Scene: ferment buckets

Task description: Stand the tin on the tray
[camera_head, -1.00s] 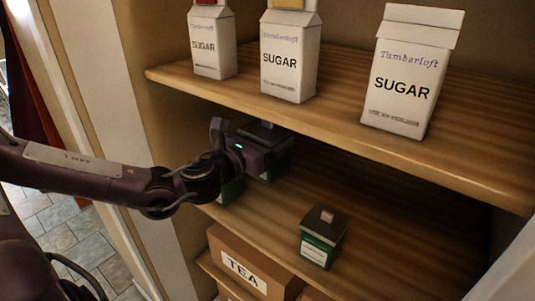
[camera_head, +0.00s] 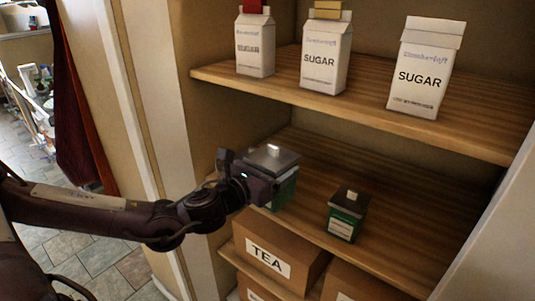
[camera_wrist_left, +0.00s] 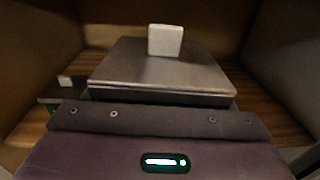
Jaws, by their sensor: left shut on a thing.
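A green tin with a grey metal lid and a pale square knob (camera_head: 272,158) is held by my left gripper (camera_head: 262,188), at the front left of the middle shelf. Its lid fills the middle of the left wrist view (camera_wrist_left: 160,72). The gripper is shut on the tin's body and hides much of its front. The tin looks upright; I cannot tell whether its base is clear of the shelf. A second green tin with a dark lid (camera_head: 345,226) stands on the shelf to the right. No tray is in view, and my right gripper is not in view.
The middle shelf (camera_head: 400,205) is bare behind and right of the tins. Above it, the upper shelf (camera_head: 300,95) bears several sugar cartons (camera_head: 322,62). Below are cardboard boxes, one marked TEA (camera_head: 290,245). A pale upright (camera_head: 150,120) edges the shelves on the left.

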